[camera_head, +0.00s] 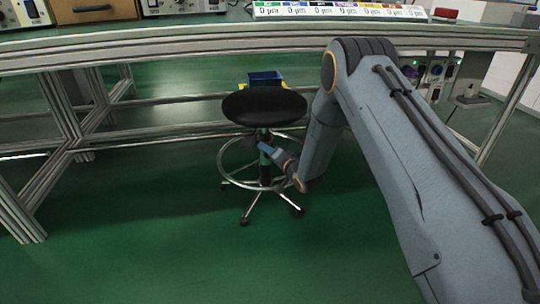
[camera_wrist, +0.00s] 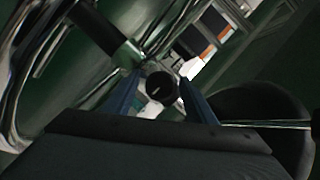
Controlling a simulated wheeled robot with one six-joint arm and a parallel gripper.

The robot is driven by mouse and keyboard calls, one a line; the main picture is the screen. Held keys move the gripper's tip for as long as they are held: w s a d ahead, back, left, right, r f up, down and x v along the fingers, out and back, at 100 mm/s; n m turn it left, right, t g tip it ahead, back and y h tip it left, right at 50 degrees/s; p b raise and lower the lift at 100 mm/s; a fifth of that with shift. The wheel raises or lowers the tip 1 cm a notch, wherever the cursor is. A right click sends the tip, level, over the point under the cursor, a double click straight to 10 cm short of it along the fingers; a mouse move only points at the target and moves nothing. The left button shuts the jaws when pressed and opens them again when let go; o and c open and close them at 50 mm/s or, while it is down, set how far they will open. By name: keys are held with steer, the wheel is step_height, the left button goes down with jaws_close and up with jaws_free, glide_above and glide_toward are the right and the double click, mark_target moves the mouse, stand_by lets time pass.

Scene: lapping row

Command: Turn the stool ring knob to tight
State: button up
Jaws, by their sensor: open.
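The stool stands under the bench, with a round black seat (camera_head: 264,108) and a chrome foot ring (camera_head: 226,174) around its column. The ring knob (camera_wrist: 162,87) is a round black cap with a small pale mark on its face. In the wrist view it sits between the two blue fingers of my gripper (camera_wrist: 160,78), which are open around it. I cannot tell whether either finger touches it. In the head view my gripper (camera_head: 265,148) reaches the column below the seat, and the knob cannot be made out there.
The bench (camera_head: 150,50) spans above the stool, with metal legs and rails on both sides. A blue bin (camera_head: 265,78) shows behind the seat. A control box (camera_head: 436,75) hangs under the bench at right. The green floor in front is clear.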

steer(key=c, duration=1.1)
steer(key=shift+o, duration=0.3)
steer(key=shift+d, duration=0.1)
steer(key=shift+p, duration=0.3)
steer(key=n+p, duration=0.1)
steer(key=n+h+p, duration=0.1)
steer(key=p, duration=0.1)
steer(key=shift+s+r+n+h+p, duration=0.1)
steer(key=shift+r+n+h+p, duration=0.1)
steer(key=shift+n+h+p, duration=0.1)
steer(key=n+h+p, duration=0.2)
steer(key=n+p, duration=0.1)
steer(key=p, duration=0.1)
steer(key=shift+n+h, duration=0.3)
steer(key=shift+n, duration=0.1)
steer(key=n+h+p, duration=0.1)
steer(key=n+h, duration=0.1)
steer(key=n, duration=0.1)
steer(key=shift+f+t+p, duration=0.15)
steer(key=shift+t+p, duration=0.15)
steer(key=shift+t, duration=0.1)
steer(key=n+t+h, duration=0.1)
steer(key=n+h, duration=0.1)
steer(key=n, duration=0.1)
steer(key=shift+n, duration=0.3)
